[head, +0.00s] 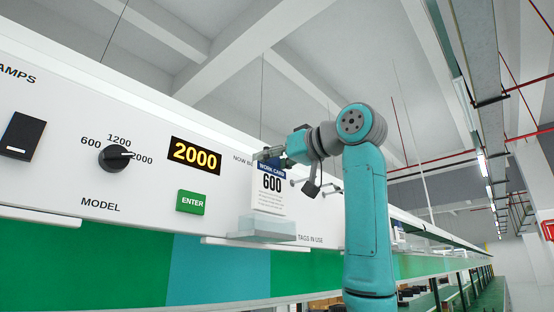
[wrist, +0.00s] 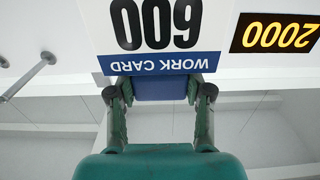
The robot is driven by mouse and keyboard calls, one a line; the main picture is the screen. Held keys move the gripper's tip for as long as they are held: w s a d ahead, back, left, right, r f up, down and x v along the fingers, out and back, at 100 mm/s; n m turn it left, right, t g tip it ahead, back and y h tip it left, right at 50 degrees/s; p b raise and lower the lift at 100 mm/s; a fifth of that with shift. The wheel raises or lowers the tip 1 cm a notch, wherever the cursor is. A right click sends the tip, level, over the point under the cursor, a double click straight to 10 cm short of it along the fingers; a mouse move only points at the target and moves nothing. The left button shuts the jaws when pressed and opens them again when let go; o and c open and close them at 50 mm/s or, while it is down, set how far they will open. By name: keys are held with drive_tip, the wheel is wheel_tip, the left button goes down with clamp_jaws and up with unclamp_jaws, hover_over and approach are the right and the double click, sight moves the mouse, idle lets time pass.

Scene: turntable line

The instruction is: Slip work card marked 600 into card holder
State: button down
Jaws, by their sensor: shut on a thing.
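The work card (head: 272,185) marked 600 is white with a blue header. It hangs upright from my gripper (head: 268,154) in front of the white panel. My gripper is shut on its top edge. In the wrist view the card (wrist: 165,28) appears upside down, with my gripper (wrist: 158,92) at its blue header edge. The clear card holder (head: 262,229) is right below the card on the panel. The card's lower edge is at the holder's top; I cannot tell whether it is inside. The holder is not seen in the wrist view.
To the left on the panel are a green ENTER button (head: 191,202), a lit display (head: 195,155) reading 2000, and a MODEL knob (head: 114,158). Pegs stick out of the panel right of the card; one peg (wrist: 28,78) shows in the wrist view. A narrow ledge (head: 255,244) runs below the holder.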

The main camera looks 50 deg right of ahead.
sight(273, 176)
drive_tip(key=shift+w+f, duration=0.2)
drive_tip(key=shift+f, duration=1.65)
drive_tip(key=shift+c, duration=2)
unclamp_jaws()
drive_tip(key=s, duration=1.2)
drive_tip(key=shift+d, duration=0.2)
